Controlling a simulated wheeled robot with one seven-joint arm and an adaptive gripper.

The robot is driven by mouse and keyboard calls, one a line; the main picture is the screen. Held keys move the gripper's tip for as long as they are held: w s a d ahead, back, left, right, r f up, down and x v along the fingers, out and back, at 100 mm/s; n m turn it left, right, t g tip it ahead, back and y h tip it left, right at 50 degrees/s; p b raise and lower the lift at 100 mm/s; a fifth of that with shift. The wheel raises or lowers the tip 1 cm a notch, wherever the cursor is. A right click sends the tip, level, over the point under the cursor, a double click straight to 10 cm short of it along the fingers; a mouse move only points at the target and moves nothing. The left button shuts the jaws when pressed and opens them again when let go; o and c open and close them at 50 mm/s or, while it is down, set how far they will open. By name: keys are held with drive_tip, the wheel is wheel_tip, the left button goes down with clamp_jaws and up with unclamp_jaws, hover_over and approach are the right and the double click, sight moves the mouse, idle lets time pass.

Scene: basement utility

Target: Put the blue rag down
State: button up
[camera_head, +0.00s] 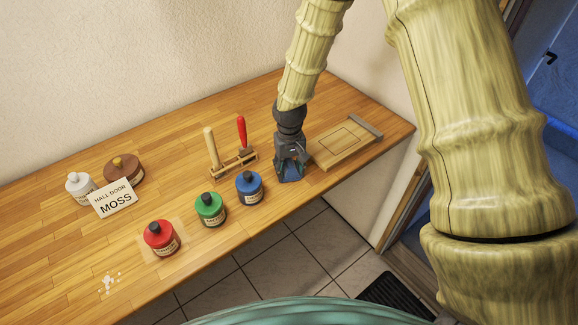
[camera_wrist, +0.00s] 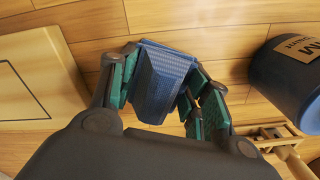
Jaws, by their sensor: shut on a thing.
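My gripper (camera_head: 289,172) is low over the wooden bench, between the blue bottle and a wooden board. In the wrist view, my gripper (camera_wrist: 160,90) is shut on the blue rag (camera_wrist: 163,72), a folded, textured blue cloth between the green-padded fingers. In the head view only a little of the rag (camera_head: 291,170) shows between the fingers. The rag looks close to the bench top, but I cannot tell whether it touches it.
The blue bottle (camera_head: 249,188) stands left of my gripper, with green (camera_head: 210,210) and red (camera_head: 160,238) bottles further left. A rack (camera_head: 233,163) holds two handled tools behind. The wooden board (camera_head: 344,143) lies close on the right. The bench's front edge is near.

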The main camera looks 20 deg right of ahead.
sight(290, 163)
drive_tip(key=shift+s+f+b, duration=0.25)
drive_tip(key=shift+f+b, duration=0.05)
drive_tip(key=shift+f, duration=0.2)
drive_tip(key=o, duration=0.9)
drive_tip(key=shift+o, duration=1.3)
drive_tip(key=shift+f, duration=0.1)
drive_tip(key=shift+w+f, duration=0.1)
drive_tip(key=shift+r, duration=0.2)
drive_tip(key=shift+w+r+p, duration=0.15)
drive_tip(key=shift+r+p, duration=0.15)
drive_tip(key=shift+r, duration=0.2)
drive_tip(key=shift+r+b, duration=2.3)
drive_tip(key=shift+r, duration=3.75)
